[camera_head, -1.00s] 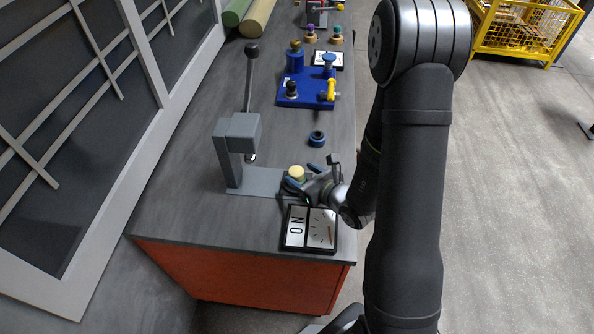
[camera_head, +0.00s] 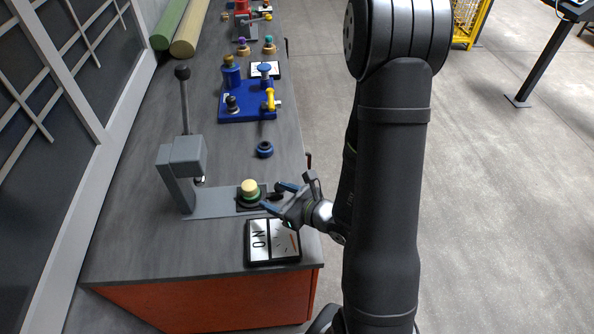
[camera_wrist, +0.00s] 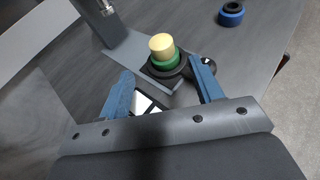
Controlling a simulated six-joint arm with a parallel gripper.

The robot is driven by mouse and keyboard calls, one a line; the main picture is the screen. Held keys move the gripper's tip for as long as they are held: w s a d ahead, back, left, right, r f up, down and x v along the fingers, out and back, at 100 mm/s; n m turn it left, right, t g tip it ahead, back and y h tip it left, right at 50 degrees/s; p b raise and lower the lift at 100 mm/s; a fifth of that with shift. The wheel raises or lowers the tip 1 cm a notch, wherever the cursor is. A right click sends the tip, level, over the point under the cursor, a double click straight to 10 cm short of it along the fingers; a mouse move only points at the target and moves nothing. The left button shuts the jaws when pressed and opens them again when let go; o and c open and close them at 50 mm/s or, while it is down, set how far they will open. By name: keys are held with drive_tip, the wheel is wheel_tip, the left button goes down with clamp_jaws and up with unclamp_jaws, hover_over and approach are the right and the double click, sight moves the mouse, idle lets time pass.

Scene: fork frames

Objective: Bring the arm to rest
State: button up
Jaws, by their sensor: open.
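My gripper (camera_head: 277,198) is at the right edge of the grey bench, beside the base of the grey lever press (camera_head: 182,160). Its two blue fingers are spread apart and nothing is between them; they also show in the wrist view (camera_wrist: 165,95). A cream and green stacked part (camera_head: 249,193) stands on a black square holder on the press base, just left of the fingertips. In the wrist view the same part (camera_wrist: 163,52) stands upright beyond the fingers, apart from them.
A blue ring (camera_head: 264,149) lies behind the press base. A blue fixture (camera_head: 245,105) with a yellow handle stands farther back. Open floor lies to the right.

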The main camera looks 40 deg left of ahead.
sight(249, 185)
drive_tip(key=x, duration=1.1)
drive_tip(key=shift+a+r, duration=0.1)
drive_tip(key=shift+a, duration=0.4)
drive_tip(key=shift+r, duration=0.5)
drive_tip(key=shift+f, duration=0.1)
